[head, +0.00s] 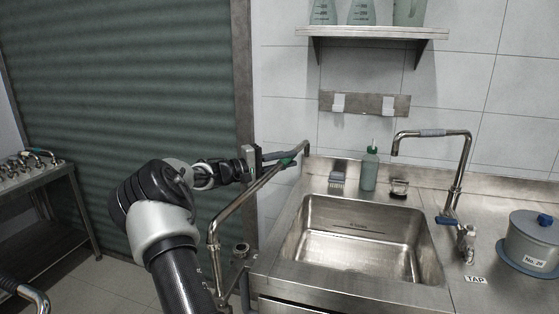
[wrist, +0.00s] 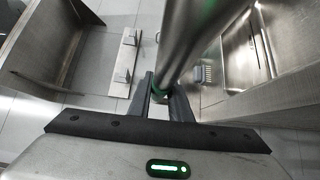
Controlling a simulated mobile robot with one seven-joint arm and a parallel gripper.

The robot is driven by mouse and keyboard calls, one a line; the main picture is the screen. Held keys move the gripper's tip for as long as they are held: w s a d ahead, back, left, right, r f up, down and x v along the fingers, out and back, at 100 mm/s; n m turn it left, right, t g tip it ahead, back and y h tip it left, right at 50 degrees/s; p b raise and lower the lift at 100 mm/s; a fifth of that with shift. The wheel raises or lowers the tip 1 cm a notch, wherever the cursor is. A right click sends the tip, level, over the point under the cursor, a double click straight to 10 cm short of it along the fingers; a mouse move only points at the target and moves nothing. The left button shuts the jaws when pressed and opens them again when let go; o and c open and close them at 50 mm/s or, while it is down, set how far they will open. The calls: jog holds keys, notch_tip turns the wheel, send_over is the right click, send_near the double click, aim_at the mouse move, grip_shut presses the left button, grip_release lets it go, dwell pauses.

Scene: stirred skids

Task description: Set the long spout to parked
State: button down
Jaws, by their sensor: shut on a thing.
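The long spout (head: 255,188) is a thick metal pipe rising from the left side of the sink counter and running back toward the wall, with its far end bent down. A green band (head: 287,162) is near that far end. My gripper (head: 284,155) is shut on the spout at this band, left of the sink. In the wrist view the spout (wrist: 200,38) runs down between the two fingers (wrist: 160,92), with a little green showing there. No parked mark is readable, and the gripped part is mostly hidden.
The steel sink (head: 350,205) lies right of the spout. A shutter (head: 120,90) is behind my arm.

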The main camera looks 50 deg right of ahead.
jog(key=shift+s, duration=0.4)
jog(key=c, duration=1.6)
grip_release()
jog(key=shift+s+d, duration=0.1)
jog(key=shift+c, duration=0.2)
jog(key=shift+w, duration=0.2)
jog(key=shift+w+a, duration=0.2)
jog(key=shift+a, duration=0.15)
jog(key=p+v, duration=0.1)
jog(key=v, duration=1.5)
jog(key=shift+w+a, duration=0.15)
jog(key=shift+a, duration=0.15)
